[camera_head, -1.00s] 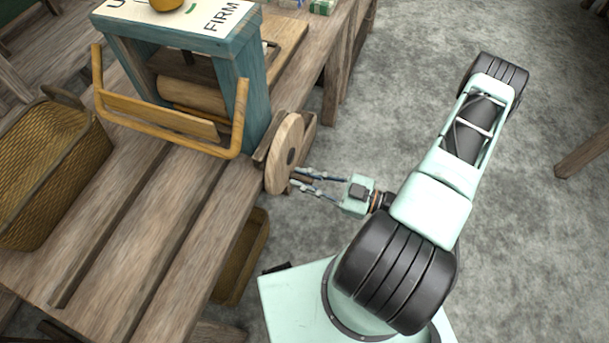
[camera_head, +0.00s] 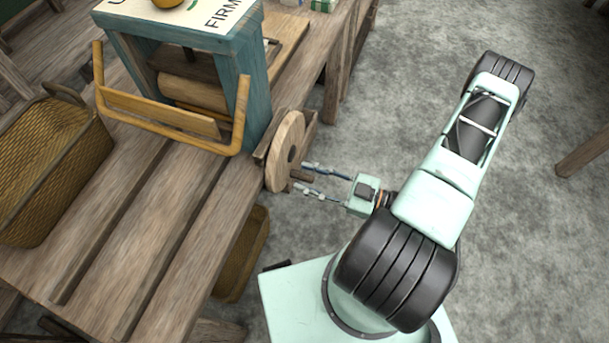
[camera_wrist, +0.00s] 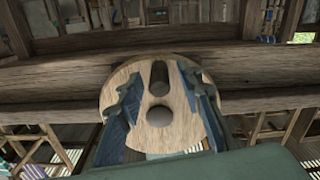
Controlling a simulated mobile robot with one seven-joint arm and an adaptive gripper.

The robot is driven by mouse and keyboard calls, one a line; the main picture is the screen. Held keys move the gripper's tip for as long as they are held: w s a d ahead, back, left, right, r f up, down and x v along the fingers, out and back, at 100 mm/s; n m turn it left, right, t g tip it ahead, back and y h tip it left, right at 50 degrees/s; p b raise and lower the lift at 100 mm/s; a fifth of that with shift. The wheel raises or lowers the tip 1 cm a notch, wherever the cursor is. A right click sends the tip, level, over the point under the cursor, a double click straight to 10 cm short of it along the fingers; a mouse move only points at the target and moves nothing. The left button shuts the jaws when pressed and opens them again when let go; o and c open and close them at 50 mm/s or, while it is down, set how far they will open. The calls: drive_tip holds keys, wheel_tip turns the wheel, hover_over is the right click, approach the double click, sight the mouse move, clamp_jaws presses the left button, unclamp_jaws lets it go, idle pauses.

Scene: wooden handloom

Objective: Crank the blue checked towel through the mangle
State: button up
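The mangle (camera_head: 258,90) is a teal wooden frame with pale rollers (camera_head: 192,92) and a sign on top, standing on a plank table. Its round wooden crank wheel (camera_head: 283,150) faces right, with a short peg (camera_head: 301,175) sticking out. My gripper (camera_head: 300,177) is at the wheel, fingers apart on either side of the peg. In the wrist view my gripper (camera_wrist: 160,85) is open before the wheel (camera_wrist: 118,92); a round peg end (camera_wrist: 160,117) shows between the fingers, with gaps on both sides. I cannot make out the blue checked towel.
A yellow wooden rail (camera_head: 190,142) juts from the mangle's front. A wicker basket (camera_head: 55,165) stands at the table's left. Another basket (camera_head: 243,258) is low beside the table's right edge. Grey floor to the right is clear except a wooden leg (camera_head: 585,153).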

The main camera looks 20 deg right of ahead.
drive_tip(key=v, duration=0.6)
drive_tip(key=shift+d, duration=0.15)
drive_tip(key=shift+s, duration=0.15)
